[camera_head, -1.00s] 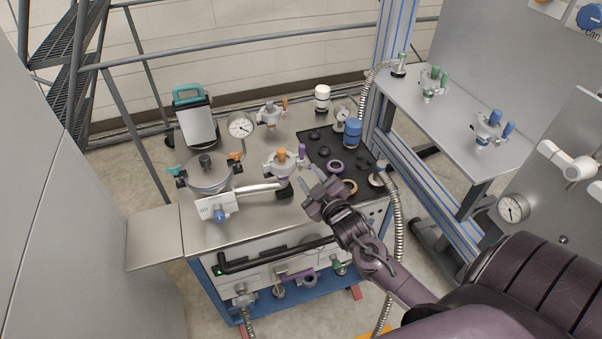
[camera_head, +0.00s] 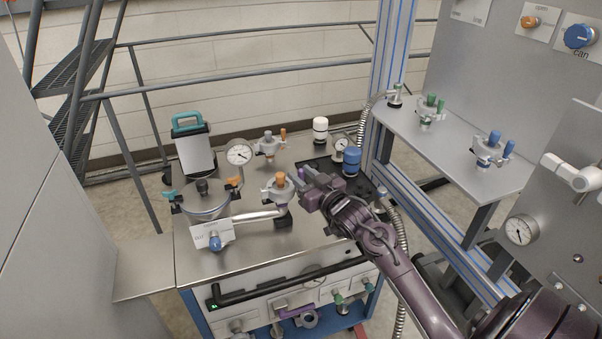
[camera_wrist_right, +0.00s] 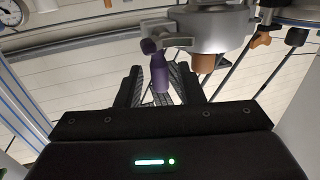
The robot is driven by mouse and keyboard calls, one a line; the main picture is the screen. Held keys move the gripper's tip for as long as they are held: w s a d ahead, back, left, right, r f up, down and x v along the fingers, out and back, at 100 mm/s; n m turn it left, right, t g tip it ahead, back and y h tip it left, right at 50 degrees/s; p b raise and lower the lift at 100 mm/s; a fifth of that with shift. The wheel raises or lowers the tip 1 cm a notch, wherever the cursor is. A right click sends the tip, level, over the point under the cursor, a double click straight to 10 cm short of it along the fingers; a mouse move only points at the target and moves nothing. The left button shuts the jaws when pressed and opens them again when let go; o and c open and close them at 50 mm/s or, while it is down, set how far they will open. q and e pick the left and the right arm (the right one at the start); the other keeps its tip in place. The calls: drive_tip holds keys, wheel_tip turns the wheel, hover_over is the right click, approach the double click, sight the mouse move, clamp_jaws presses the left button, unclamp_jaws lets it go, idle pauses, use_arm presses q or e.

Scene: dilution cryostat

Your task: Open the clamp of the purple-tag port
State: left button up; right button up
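The purple-tag port (camera_head: 277,192) stands on the steel cart top in the head view, a grey clamped flange with an orange knob. Its purple clamp handle (camera_wrist_right: 160,74) hangs from the grey clamp (camera_wrist_right: 215,28) in the right wrist view. My right gripper (camera_head: 307,178) is at the right side of this port in the head view, where it mostly hides the handle. In the wrist view its two dark fingers (camera_wrist_right: 162,86) are apart, with the purple handle showing in the space between them. I see no firm contact. My left gripper is in neither current view.
A similar port with an orange handle (camera_head: 268,147) and a dial gauge (camera_head: 239,154) stand behind. A metal pipe (camera_head: 255,215) runs left of the port.

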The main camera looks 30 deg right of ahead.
drive_tip(key=shift+w, duration=0.55)
drive_tip(key=shift+c, duration=0.2)
clamp_jaws()
